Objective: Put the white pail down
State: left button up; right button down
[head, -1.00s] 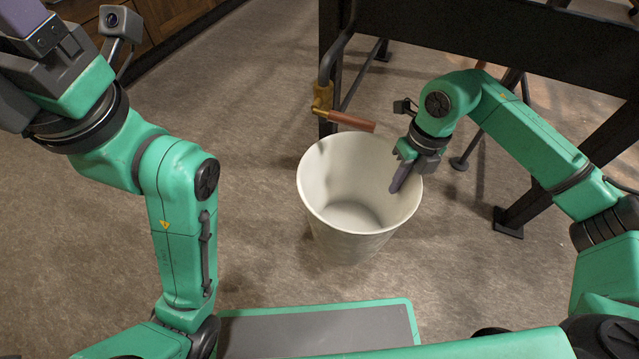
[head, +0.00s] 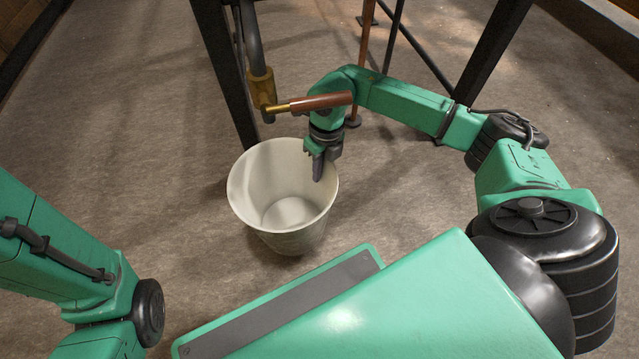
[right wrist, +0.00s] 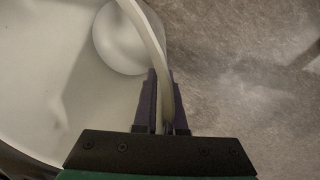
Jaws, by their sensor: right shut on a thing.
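The white pail (head: 284,238) is upright and empty in the head view, in front of my base. My right gripper (head: 318,172) is at the pail's right rim, with one finger inside the wall. In the right wrist view the fingers (right wrist: 162,100) are shut on the curved rim of the pail (right wrist: 50,70), one on each side of the wall. Whether the pail's bottom touches the floor cannot be told. Of my left arm only links show at the left; its gripper is outside the head view.
A brass fitting with a copper-coloured handle (head: 318,102) hangs just above and behind the pail, close to my right arm. Dark frame legs (head: 222,70) stand behind. The brown floor (head: 150,150) is clear left of the pail.

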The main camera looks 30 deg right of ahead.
aim_at(319, 184)
notch_tip(319, 184, down, 4)
jog(key=shift+r+b, duration=0.1)
jog(key=shift+b, duration=0.9)
jog(key=shift+r, duration=0.15)
jog(key=c, duration=1.3)
grip_release()
jog(key=shift+f, duration=0.2)
jog(key=o, duration=0.3)
